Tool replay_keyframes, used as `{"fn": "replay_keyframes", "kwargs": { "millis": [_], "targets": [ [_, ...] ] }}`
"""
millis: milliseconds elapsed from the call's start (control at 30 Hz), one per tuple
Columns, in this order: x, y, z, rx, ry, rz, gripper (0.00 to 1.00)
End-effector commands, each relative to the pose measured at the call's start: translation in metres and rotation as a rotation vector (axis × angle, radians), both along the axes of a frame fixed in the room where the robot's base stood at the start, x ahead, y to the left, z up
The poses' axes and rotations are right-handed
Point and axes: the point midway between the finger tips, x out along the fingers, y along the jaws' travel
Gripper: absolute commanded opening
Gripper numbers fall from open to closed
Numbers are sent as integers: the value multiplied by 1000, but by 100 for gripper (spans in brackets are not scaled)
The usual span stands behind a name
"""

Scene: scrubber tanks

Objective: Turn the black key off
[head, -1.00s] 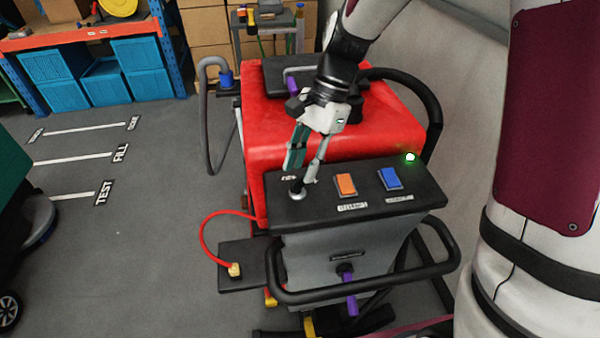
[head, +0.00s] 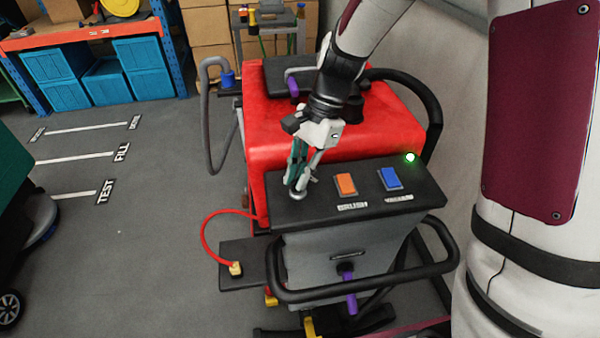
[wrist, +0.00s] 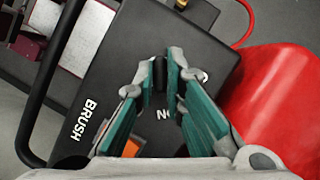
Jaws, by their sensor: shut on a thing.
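The black key (wrist: 160,74) shows in the wrist view between my fingertips, standing on the dark control panel. My gripper (wrist: 161,72) is shut on it, with one green-padded finger on each side. In the head view my gripper (head: 297,190) reaches down to the left end of the panel (head: 325,208), and the fingers hide the key there. The metal key switch base (head: 298,196) shows just under the fingertips. A green light (head: 410,157) is lit at the panel's far right corner.
An orange switch (head: 346,185) and a blue switch (head: 390,179) sit on the panel right of my gripper. The red tank (head: 390,125) stands behind. A black handle bar (head: 370,287) runs around the front. A red cable (head: 203,238) loops at left over open floor.

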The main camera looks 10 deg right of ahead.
Motion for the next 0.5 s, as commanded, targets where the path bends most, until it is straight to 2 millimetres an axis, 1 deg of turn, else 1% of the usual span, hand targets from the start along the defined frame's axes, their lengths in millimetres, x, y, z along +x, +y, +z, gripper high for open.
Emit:
{"fn": "replay_keyframes", "kwargs": {
  "millis": [267, 500],
  "targets": [
    [1, 0, 0, 0, 0, 81, 0],
    [3, 1, 0, 0, 0, 260, 0]
  ]
}}
